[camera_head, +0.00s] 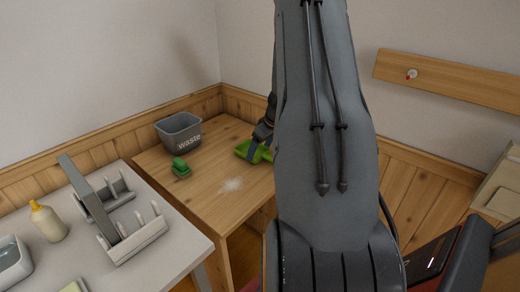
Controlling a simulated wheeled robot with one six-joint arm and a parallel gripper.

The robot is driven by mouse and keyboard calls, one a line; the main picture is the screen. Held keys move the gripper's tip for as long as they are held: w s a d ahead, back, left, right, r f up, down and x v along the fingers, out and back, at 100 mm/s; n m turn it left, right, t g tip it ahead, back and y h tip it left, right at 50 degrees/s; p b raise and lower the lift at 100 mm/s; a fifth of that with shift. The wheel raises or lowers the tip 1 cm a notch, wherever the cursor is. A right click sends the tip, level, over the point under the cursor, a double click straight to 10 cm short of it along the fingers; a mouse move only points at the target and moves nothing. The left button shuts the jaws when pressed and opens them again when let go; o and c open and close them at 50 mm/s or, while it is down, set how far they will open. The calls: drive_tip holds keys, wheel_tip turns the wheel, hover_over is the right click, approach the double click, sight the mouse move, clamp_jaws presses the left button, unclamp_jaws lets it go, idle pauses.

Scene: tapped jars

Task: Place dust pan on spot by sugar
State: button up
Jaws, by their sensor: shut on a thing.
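A green dust pan (243,149) is at the right part of the wooden table (205,205), partly hidden by my arm. My gripper (258,146) is shut on the dust pan. Its fingers are small and mostly dark, and I cannot tell whether the pan touches the table. A white patch of spilled sugar (232,184) lies on the table, in front of and a little left of the pan. The pan is apart from the sugar.
A grey bin marked "waste" (180,135) stands at the table's back left. A green brush-like item (181,168) sits in front of it. A white table (165,255) at left holds a grey rack (140,238) and a yellowish bottle (48,222). My arm hides the right side.

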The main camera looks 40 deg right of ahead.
drive_tip(key=shift+f, duration=0.15)
drive_tip(key=o, duration=1.1)
drive_tip(key=shift+r, duration=0.2)
drive_tip(key=shift+r, duration=0.2)
drive_tip(key=a+b+v, duration=0.1)
drive_tip(key=b+v, duration=0.2)
drive_tip(key=v, duration=0.9)
drive_tip(key=s+a+g, duration=0.1)
drive_tip(key=a+g, duration=0.1)
drive_tip(key=a, duration=1.8)
drive_tip(key=s+a+f+m+g, duration=0.1)
drive_tip(key=s+a+f, duration=0.1)
drive_tip(key=s+a, duration=1.1)
drive_tip(key=a, duration=0.4)
drive_tip(key=shift+s+a+m+g+h, duration=0.25)
drive_tip(key=shift+m+g+h, duration=0.05)
drive_tip(key=shift+g, duration=0.1)
